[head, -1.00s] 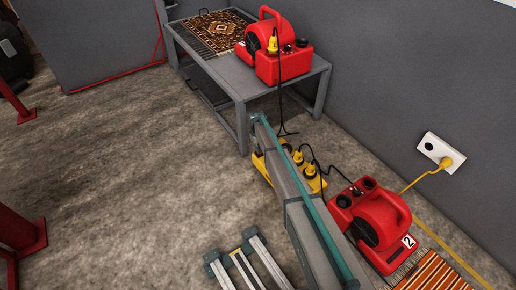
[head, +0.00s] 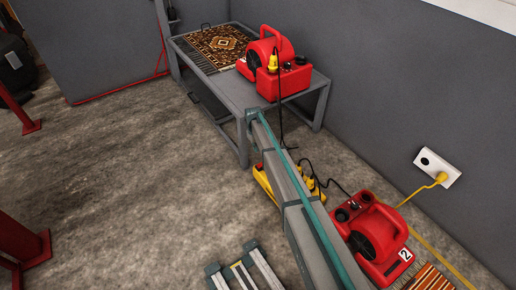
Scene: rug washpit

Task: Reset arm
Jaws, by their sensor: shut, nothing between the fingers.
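My gripper is not in view. A long grey beam with a teal strip, seemingly part of my own body, runs from the bottom edge up to the table's front and covers part of the floor items. I cannot tell the arm's pose from this view.
A grey table (head: 228,92) carries a patterned rug (head: 212,45) and a red blower (head: 283,80). A second red blower (head: 385,250) stands on the floor by a striped rug (head: 432,279). A yellow power strip (head: 265,184) is partly hidden. A wall socket (head: 428,160) holds a yellow plug.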

